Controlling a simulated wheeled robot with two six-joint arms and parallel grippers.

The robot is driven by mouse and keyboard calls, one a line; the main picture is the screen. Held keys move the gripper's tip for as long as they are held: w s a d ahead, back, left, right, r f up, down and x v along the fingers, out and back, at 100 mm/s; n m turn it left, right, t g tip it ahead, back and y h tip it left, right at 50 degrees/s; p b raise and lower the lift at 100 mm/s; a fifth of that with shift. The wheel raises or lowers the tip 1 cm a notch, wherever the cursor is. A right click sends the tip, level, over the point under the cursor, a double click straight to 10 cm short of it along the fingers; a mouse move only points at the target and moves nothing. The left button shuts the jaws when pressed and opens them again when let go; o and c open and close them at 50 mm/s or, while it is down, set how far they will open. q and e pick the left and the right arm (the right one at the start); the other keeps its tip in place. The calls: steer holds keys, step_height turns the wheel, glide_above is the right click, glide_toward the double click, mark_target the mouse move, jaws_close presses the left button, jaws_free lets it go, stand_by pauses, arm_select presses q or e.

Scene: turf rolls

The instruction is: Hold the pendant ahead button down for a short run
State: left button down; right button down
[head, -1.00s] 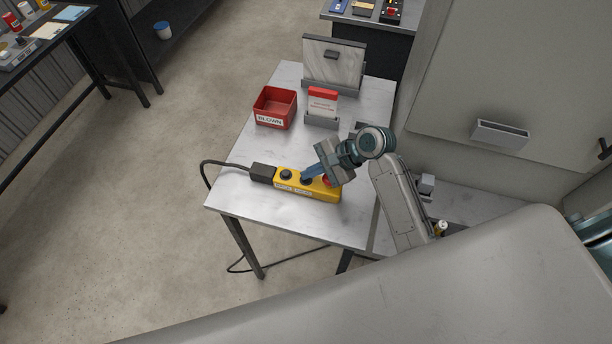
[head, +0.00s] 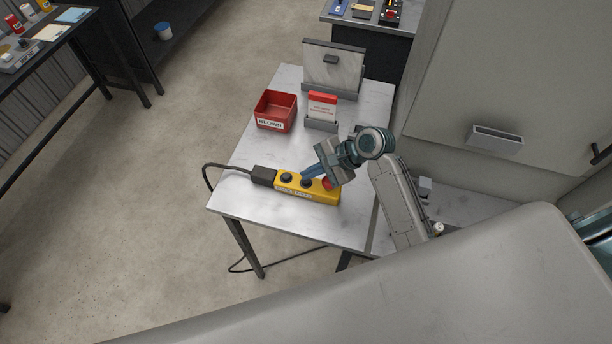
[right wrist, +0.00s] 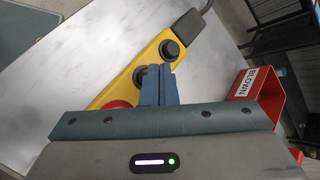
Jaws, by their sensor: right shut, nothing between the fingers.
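The yellow pendant (head: 318,195) lies on the metal table, its cable leaving from the dark left end. It has two black buttons and a red one (head: 327,183). My right gripper (head: 305,178) is shut and empty, its blue fingertips at the middle black button (head: 306,184). In the right wrist view the fingers (right wrist: 159,72) partly cover that button (right wrist: 139,76); the end black button (right wrist: 169,49) is clear of them. I cannot tell whether the middle button is pressed in. My left gripper is not in view.
A red bin labelled BLOWN (head: 275,111) and a red-and-white card in a grey holder (head: 321,123) stand behind the pendant on the table (head: 245,207). A framed panel (head: 333,65) stands at the back. The table's front left is bare.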

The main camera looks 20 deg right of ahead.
mark_target(310, 181)
steer(key=shift+r, duration=0.15)
step_height(310, 181, up, 3)
steer(key=p, duration=0.3)
steer(key=shift+r+b, duration=0.2)
steer(key=shift+b, duration=0.15)
steer(key=shift+r, duration=0.75)
steer(key=shift+s, duration=0.1)
